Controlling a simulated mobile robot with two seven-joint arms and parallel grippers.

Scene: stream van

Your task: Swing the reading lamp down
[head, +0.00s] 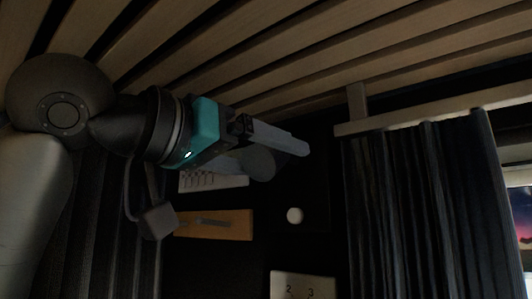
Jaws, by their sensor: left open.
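A dark grey rounded disc (260,164) shows against the black wall panel, right by my left gripper's fingers; it looks like the reading lamp's head, but its arm and mount are hidden or too dark to tell. My left gripper (283,150) reaches in from the left with its teal body, and its pale grey finger extends to the right above the disc. The gripper is open. The lower finger is hard to separate from the disc, and I cannot tell whether they touch. My right gripper is not in view.
Wooden ceiling slats run close above my arm. A dark curtain (420,205) hangs from a rail (435,110) at right. A small grey block (157,221), an orange panel (240,223), a white slotted panel (213,181), a white knob (294,215) and a numbered card (303,285) sit below.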

